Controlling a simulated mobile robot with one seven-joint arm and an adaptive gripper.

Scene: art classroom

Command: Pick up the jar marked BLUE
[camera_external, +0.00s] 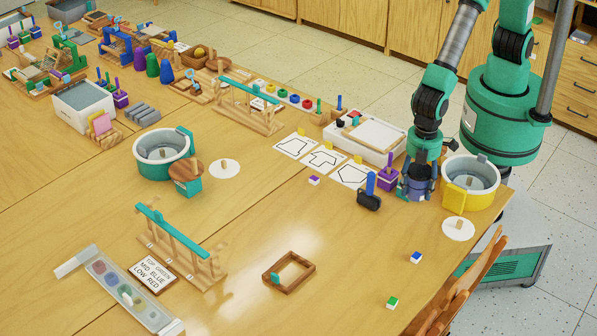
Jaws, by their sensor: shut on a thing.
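My gripper (418,182) points down at the right side of the table, beside the yellow tub. It is shut on a small dark blue-grey jar (414,194), whose sides show between and below the fingers. The jar looks upright and is at or very close to the table top; I cannot tell whether it touches. No marking on it can be read from here, and my fingers hide part of it.
A yellow tub (454,198) stands close right of my gripper. A purple peg block (387,178) and a blue-handled dark tool (369,199) stand close left. A white tray (394,155) lies behind. Small cubes (416,257) lie in front, with free table between.

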